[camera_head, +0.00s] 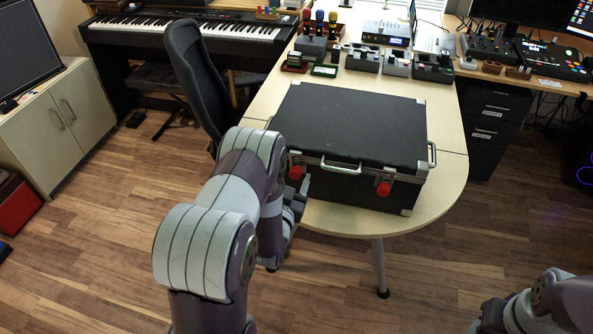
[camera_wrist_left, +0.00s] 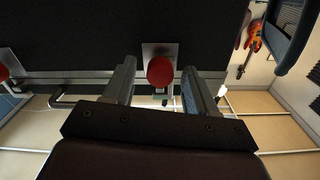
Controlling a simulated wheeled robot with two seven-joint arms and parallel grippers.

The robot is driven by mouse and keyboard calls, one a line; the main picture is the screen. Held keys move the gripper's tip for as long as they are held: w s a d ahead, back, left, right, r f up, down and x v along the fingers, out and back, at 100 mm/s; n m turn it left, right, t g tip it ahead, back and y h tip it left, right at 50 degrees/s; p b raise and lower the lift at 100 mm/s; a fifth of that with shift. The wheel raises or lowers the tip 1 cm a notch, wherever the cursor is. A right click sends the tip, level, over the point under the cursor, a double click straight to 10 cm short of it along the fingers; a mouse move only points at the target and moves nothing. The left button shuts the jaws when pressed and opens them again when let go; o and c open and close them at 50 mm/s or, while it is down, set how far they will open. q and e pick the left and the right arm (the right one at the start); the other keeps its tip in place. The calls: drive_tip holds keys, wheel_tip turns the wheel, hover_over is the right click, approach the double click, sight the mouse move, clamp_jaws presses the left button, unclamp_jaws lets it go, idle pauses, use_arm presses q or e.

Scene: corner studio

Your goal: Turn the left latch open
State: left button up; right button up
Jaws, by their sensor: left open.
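A black case (camera_head: 350,125) with metal corners lies closed on the table. Its left latch (camera_head: 295,172) and right latch (camera_head: 383,188) have red knobs on the front face, either side of a metal handle (camera_head: 341,167). My left gripper (camera_head: 297,197) is at the front of the case by the left latch, partly hidden by my own arm. In the left wrist view its open fingers (camera_wrist_left: 159,82) stand either side of the left latch's red knob (camera_wrist_left: 160,71), with gaps on both sides. My right gripper (camera_head: 490,318) is low at the right edge, its fingers unclear.
The light wooden table (camera_head: 440,205) has a narrow bare strip before and beside the case. Several small devices (camera_head: 395,62) stand behind it. An office chair (camera_head: 195,75) is close on the left. The floor (camera_head: 440,270) in front is clear.

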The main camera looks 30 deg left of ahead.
use_arm(q)
drive_tip(key=c, duration=1.1)
drive_tip(key=shift+o, duration=0.2)
drive_tip(key=shift+s+n, duration=0.1)
drive_tip(key=shift+n, duration=0.3)
drive_tip(key=n, duration=0.2)
drive_tip(key=shift+n, duration=0.4)
drive_tip(key=n+b, duration=0.1)
drive_tip(key=n, duration=0.3)
drive_tip(key=shift+n, duration=0.3)
drive_tip(key=n, duration=0.4)
drive_tip(key=shift+n+b, duration=0.35)
drive_tip(key=shift+n, duration=2.05)
